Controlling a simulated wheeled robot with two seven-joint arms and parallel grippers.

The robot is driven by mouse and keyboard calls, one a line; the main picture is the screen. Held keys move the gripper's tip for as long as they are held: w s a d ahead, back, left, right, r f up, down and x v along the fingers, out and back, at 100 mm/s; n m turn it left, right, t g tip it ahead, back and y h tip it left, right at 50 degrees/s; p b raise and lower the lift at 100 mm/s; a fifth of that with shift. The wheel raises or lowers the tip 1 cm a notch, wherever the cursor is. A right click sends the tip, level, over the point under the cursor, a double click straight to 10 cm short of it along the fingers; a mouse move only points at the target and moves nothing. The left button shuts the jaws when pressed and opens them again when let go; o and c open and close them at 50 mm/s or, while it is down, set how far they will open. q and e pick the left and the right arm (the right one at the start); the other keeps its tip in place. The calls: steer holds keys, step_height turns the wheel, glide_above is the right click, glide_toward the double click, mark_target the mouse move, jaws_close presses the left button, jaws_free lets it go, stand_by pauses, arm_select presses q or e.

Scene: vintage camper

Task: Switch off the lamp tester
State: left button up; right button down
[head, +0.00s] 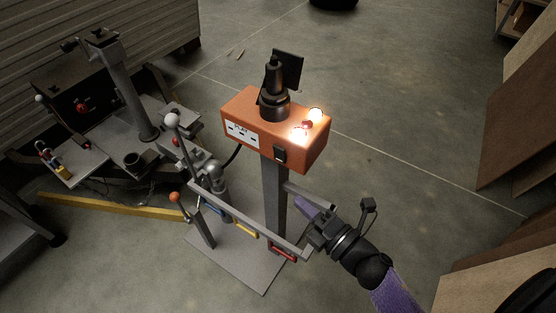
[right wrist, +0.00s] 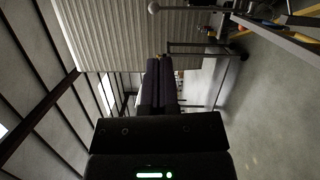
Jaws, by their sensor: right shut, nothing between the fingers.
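The lamp tester is an orange box (head: 240,108) on a grey post, in the middle of the head view. A lamp (head: 315,115) on its top right glows bright, with a second bright spot beside it. My right gripper (head: 299,201), with purple fingers, is shut and empty. In the picture it is below and right of the switch, apart from the box. Its closed fingers also show in the right wrist view (right wrist: 158,66). My left gripper is out of view.
A grey rail (head: 245,225) with hanging tools crosses the post in front, close to my right gripper. A grey machine with a column (head: 130,85) stands at left. Wooden panels (head: 520,120) stand at right. The floor between tester and panels is clear.

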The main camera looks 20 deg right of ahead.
mark_target(281, 161)
steer(key=w, duration=0.3)
steer(key=w+b, duration=0.1)
steer(key=w, duration=0.3)
steer(key=w+a, duration=0.1)
steer(key=w, duration=0.3)
steer(key=shift+w+r+b, duration=0.2)
steer(key=shift+r+b, duration=0.15)
steer(key=shift+b, duration=0.05)
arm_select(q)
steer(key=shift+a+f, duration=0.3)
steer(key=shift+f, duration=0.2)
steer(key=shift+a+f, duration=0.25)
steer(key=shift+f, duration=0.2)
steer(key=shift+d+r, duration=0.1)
arm_select(e)
steer(key=shift+d, duration=0.1)
